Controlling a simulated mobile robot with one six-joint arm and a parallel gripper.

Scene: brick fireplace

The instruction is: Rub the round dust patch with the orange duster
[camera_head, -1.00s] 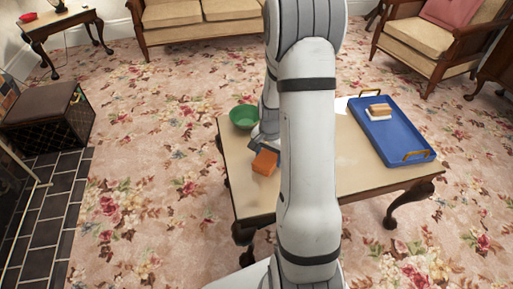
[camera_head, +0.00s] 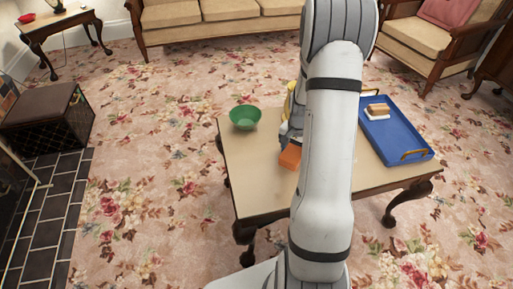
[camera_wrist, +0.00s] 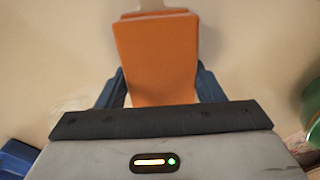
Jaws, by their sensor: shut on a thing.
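The orange duster (camera_wrist: 157,60) is a block held between the two dark fingers of my gripper (camera_wrist: 160,88), which is shut on it. In the head view the duster (camera_head: 290,157) shows just left of my arm, low over or on the tabletop; I cannot tell whether it touches. My gripper (camera_head: 287,137) is partly hidden behind my arm there. A faint pale patch (camera_wrist: 72,103) on the tabletop, possibly dust, shows left of the duster in the wrist view. In the head view my arm covers the middle of the table.
The low table (camera_head: 255,190) stands on a floral carpet. A green bowl (camera_head: 245,117) is at its back left corner. A blue tray (camera_head: 405,140) at the right carries an orange-brown and white block (camera_head: 377,110). The table's front left is clear.

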